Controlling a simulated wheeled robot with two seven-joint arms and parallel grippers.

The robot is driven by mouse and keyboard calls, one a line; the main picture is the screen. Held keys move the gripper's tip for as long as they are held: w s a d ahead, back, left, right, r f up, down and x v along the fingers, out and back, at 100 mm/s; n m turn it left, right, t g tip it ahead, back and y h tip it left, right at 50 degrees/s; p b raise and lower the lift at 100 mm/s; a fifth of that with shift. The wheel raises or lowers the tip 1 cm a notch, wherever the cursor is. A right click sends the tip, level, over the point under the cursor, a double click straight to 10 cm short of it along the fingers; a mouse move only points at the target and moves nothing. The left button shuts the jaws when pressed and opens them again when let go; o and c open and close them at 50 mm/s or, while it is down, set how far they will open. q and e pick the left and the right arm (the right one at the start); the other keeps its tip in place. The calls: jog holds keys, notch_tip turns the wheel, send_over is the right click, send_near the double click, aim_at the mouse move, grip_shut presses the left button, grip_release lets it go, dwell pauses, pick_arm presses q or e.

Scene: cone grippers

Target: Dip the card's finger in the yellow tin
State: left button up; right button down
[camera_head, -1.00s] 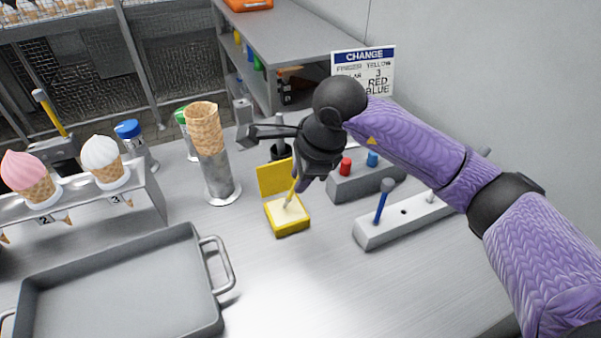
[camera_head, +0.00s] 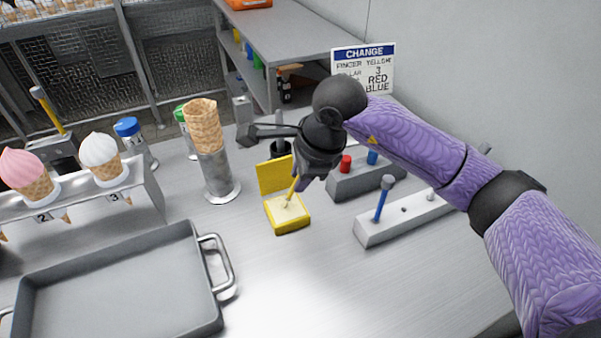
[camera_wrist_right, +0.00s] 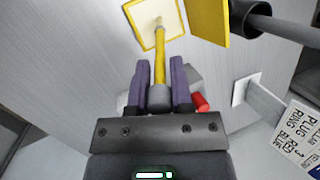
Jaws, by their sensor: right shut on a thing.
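My right gripper (camera_head: 302,181) is above the tin, shut on the yellow finger (camera_head: 293,189). The finger points down, slightly tilted, its pale tip at the tin's content; whether it touches is unclear. In the right wrist view, the finger (camera_wrist_right: 160,58) sits between both jaws (camera_wrist_right: 161,82) and reaches over the tin (camera_wrist_right: 138,33). My left gripper is out of view.
A grey block with red (camera_head: 346,164) and blue (camera_head: 372,158) plugs stands right of the tin. In front is a pale rack (camera_head: 400,226) holding a blue-shafted tool (camera_head: 383,200). A cone holder (camera_head: 217,178) stands left, and a grey tray (camera_head: 120,290) lies front left.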

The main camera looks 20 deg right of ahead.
notch_tip(320, 180, up, 7)
jog(key=p, duration=0.5)
jog(key=shift+r, duration=0.1)
dwell(0.7)
